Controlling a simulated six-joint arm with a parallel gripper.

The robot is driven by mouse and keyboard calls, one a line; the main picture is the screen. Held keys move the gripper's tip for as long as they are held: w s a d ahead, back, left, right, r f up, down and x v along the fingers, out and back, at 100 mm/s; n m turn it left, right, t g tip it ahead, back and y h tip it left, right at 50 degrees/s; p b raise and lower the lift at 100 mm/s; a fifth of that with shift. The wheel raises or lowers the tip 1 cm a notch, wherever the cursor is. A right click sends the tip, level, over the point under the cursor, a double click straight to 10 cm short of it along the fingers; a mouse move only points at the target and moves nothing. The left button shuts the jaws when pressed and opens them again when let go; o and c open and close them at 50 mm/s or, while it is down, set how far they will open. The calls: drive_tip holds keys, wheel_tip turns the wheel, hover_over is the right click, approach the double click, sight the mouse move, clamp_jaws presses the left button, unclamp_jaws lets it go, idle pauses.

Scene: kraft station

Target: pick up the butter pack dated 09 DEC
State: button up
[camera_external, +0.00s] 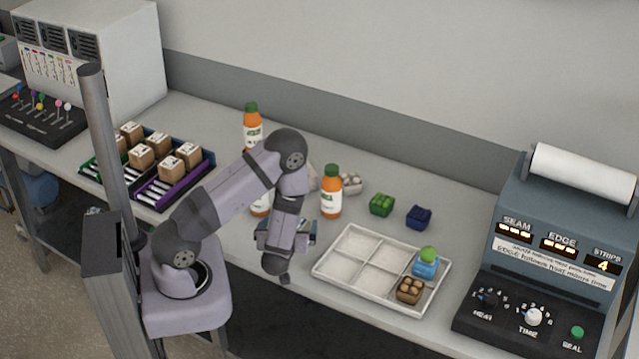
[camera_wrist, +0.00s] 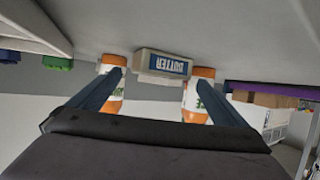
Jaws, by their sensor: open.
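A white pack with a blue label reading BUTTER (camera_wrist: 162,65) is in the wrist view, ahead of my gripper (camera_wrist: 160,80) and between its two fingers in the picture. The fingers are apart with nothing held between them. No date can be read on the pack. In the external view my gripper (camera_external: 287,238) hangs low near the bench's front edge, left of the white tray. I cannot make out the butter pack there; my arm covers part of that area.
Orange bottles (camera_external: 331,192) (camera_external: 252,128) stand around my arm; two flank the pack in the wrist view. A divided white tray (camera_external: 352,278) holds a brown carton (camera_external: 409,290) and a blue item with a green top (camera_external: 426,263). Green (camera_external: 381,204) and blue (camera_external: 419,217) cartons lie behind it.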

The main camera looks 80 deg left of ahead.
drive_tip(key=shift+p+x, duration=0.8)
drive_tip(key=shift+x, duration=1.25)
drive_tip(key=shift+f, duration=0.1)
drive_tip(key=shift+d, duration=0.1)
drive_tip(key=c, duration=1.2)
drive_tip(key=shift+r, duration=0.25)
drive_tip(key=shift+r+b, duration=0.8)
drive_tip(key=shift+r, duration=3.95)
